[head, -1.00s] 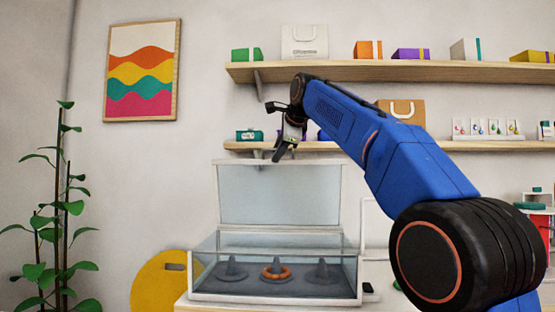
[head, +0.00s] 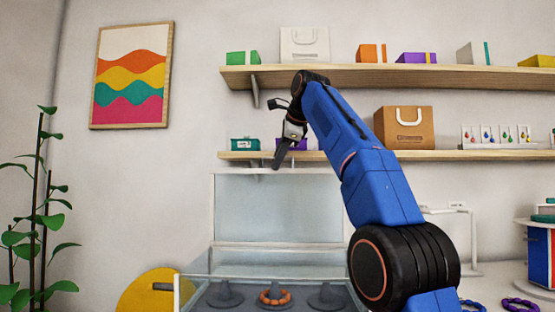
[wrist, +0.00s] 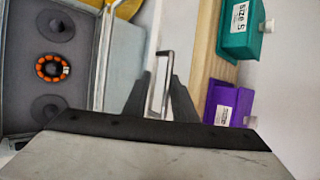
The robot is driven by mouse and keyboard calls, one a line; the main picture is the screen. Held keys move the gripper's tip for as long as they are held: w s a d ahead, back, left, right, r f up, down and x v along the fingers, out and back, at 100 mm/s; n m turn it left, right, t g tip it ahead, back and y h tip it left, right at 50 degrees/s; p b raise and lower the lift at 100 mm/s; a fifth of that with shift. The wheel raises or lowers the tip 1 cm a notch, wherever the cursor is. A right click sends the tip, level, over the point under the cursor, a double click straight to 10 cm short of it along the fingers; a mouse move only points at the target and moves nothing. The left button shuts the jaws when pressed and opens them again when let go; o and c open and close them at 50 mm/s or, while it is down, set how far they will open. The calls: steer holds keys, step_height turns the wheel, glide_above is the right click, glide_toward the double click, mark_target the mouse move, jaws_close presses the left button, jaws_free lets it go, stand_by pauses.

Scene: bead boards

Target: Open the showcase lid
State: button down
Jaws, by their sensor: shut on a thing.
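The showcase (head: 195,290) is a glass box with a grey inside, at the bottom of the head view and partly cut off. Its glass lid (head: 280,210) stands raised, roughly upright, at the back. My gripper (head: 279,162) is at the lid's top edge, pointing down. In the wrist view my gripper (wrist: 159,90) is shut on the lid's metal handle (wrist: 163,56), which shows between the two fingers. The lid (wrist: 125,60) also shows there, left of the fingers. An orange bead bracelet (head: 275,297) sits on the middle cone inside the showcase.
A lower shelf (head: 470,155) with a green box (head: 245,144), a purple box (wrist: 228,103) and a brown bag (head: 404,128) is close behind my gripper. An upper shelf (head: 340,76) runs above. A plant (head: 40,215) stands at left. Bracelets (head: 520,304) lie at right.

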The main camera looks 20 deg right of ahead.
steer(key=shift+w+f, duration=0.15)
steer(key=shift+f, duration=0.05)
steer(key=c, duration=1.9)
jaws_free()
steer(key=shift+r, duration=0.15)
